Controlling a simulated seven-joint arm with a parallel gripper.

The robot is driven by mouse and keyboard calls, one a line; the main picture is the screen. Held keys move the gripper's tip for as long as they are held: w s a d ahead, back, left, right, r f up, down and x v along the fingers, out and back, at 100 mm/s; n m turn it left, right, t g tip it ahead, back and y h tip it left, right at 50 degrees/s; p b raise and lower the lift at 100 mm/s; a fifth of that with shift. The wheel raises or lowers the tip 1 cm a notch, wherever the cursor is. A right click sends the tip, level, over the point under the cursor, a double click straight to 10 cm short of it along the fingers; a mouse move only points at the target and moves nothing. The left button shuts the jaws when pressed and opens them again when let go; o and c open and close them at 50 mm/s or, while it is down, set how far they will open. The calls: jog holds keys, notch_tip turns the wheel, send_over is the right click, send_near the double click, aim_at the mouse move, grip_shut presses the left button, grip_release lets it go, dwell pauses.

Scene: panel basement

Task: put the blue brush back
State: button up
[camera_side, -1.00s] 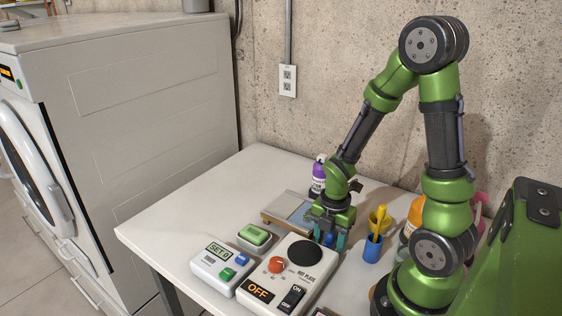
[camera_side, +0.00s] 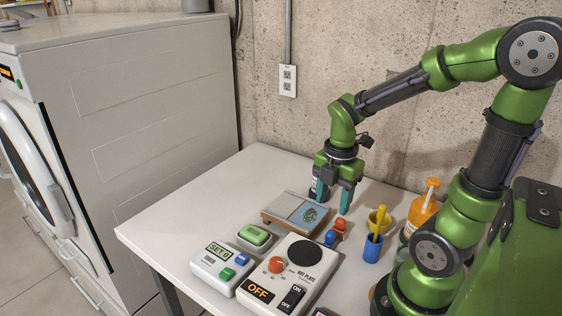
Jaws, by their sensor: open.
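I cannot tell for sure which thing is the blue brush. A small blue object (camera_side: 330,238) with a rounded top stands on the table behind the hot plate, beside a similar red object (camera_side: 341,227). A blue cup (camera_side: 372,250) to their right holds a yellow-handled tool (camera_side: 380,220). My gripper (camera_side: 331,199) points down with its teal fingers apart and nothing between them. It is behind the small blue and red objects, near the right end of a low tray (camera_side: 278,220) with a blue-grey panel and a dark green patterned patch.
The hot plate (camera_side: 290,277), reading OFF, and a SET 0 box (camera_side: 219,262) stand in front, with a green-topped block (camera_side: 254,235). A dark bottle is mostly hidden behind my gripper. The table's left part is clear.

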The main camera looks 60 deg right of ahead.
jog(key=a+r+m+t+y, duration=0.2)
jog(key=a+r+m+t, duration=0.4)
jog(key=m, duration=1.5)
jog(key=a+r, duration=0.4)
jog(key=r, duration=0.1)
jog(key=shift+w+a+t, duration=0.15)
jog(key=shift+a+t, duration=0.05)
jog(key=shift+t, duration=0.2)
jog(key=shift+c, duration=0.5)
